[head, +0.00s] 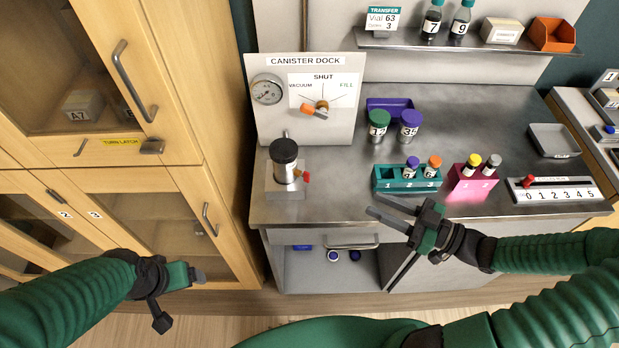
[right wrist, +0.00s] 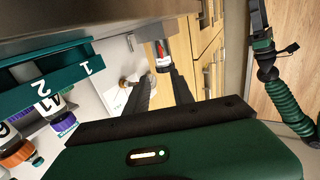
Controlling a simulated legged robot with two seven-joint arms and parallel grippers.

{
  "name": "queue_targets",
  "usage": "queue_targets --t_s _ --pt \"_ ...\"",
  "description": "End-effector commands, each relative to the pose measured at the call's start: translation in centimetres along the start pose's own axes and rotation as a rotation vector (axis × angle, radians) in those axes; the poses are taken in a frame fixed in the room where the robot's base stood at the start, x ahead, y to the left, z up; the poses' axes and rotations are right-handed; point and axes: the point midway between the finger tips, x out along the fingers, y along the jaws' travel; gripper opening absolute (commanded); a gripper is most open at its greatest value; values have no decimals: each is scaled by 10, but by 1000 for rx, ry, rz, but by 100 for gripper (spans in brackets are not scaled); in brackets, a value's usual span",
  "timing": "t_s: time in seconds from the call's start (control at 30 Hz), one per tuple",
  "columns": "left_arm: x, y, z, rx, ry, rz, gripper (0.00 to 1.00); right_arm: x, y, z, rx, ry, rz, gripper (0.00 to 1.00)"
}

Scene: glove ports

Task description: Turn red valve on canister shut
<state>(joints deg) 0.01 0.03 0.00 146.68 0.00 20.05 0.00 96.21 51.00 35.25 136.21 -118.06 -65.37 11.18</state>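The canister (head: 287,172) is a silver cylinder with a black top, standing on a small base below the dock panel. Its red valve (head: 306,177) is a small handle on the right side; its exact setting is too small to tell. My right gripper (head: 374,205) is open and empty at the bench's front edge, to the right of and nearer than the canister, apart from it. Its two fingers show apart in the right wrist view (right wrist: 160,80), with a red-marked cylinder beyond them, probably the canister. My left gripper (head: 190,276) hangs low before the cabinet; its opening is unclear.
The canister dock panel (head: 335,130) carries a gauge (head: 267,89) and an orange selector knob (head: 315,109). A teal rack (head: 390,184) and a pink rack (head: 468,190) with vials stand right of the canister. Bench space between canister and teal rack is clear. Wooden cabinets (head: 170,60) stand left.

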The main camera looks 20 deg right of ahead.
Motion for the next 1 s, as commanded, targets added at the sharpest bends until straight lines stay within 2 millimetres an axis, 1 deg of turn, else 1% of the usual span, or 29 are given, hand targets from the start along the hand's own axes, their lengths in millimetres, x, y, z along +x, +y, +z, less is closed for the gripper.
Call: queue_targets --t_s 0.07,0.17,0.5,0.6,0.7,0.83,1.0 --pt "0 0 0 0 1 0 83 4 -2 -3 -5 12 -7 29" --pt "-1 0 0 0 1 0 83 20 -2 -3 -5 11 -8 29" --pt "2 0 0 0 0 0 83 109 -3 -3 -1 9 -9 29" --pt "2 0 0 0 0 0 83 133 -3 -3 -3 8 -8 29" --pt "2 0 0 0 0 0 83 151 -3 -3 -4 7 -7 29" --pt "2 0 0 0 1 0 83 164 -2 -3 -4 4 -5 29" --pt "2 0 0 0 0 0 83 168 -2 -3 -5 3 -3 29"
